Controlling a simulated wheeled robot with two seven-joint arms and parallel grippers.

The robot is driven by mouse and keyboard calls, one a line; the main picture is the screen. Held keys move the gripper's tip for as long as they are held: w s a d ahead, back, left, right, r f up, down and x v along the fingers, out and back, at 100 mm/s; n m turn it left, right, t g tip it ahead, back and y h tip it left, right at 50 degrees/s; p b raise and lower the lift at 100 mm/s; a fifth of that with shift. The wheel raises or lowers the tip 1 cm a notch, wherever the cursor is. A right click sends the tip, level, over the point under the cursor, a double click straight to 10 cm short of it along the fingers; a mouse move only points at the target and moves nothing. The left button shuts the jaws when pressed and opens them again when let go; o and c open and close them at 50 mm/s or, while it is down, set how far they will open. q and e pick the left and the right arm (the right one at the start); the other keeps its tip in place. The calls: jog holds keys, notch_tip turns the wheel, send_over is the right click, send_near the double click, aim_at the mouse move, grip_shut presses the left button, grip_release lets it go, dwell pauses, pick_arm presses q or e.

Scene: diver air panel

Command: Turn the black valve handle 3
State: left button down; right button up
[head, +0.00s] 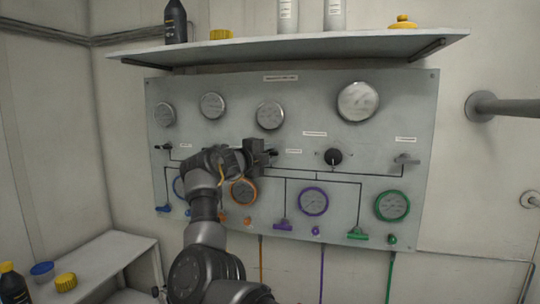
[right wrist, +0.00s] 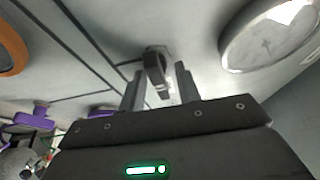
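A black valve handle (right wrist: 154,66) on the grey panel shows in the right wrist view, its grip pointing toward the camera. My right gripper (right wrist: 160,70) is open, with one finger on each side of this handle and visible gaps to both. In the head view my right gripper (head: 265,152) is at the middle of the panel (head: 232,82), below a round gauge, and largely hides that handle. Other handles show there: a small black one (head: 164,147) at left, a black knob (head: 333,157) right of the gripper, and a grey one (head: 406,160) at far right. I cannot read numbers. My left gripper is out of view.
Several gauges, such as the large one (head: 358,101), stand out from the panel. Below are purple (head: 283,225) and green (head: 357,234) handles. A shelf (head: 290,47) with bottles overhangs the panel. A pipe (head: 505,107) sticks out at right. A bench (head: 100,262) stands lower left.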

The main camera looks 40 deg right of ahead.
jog(key=b+v, duration=0.3)
jog(key=v, duration=0.7)
jog(key=shift+a+b, duration=0.35)
jog(key=shift+a, duration=0.05)
jog(key=shift+s, duration=0.1)
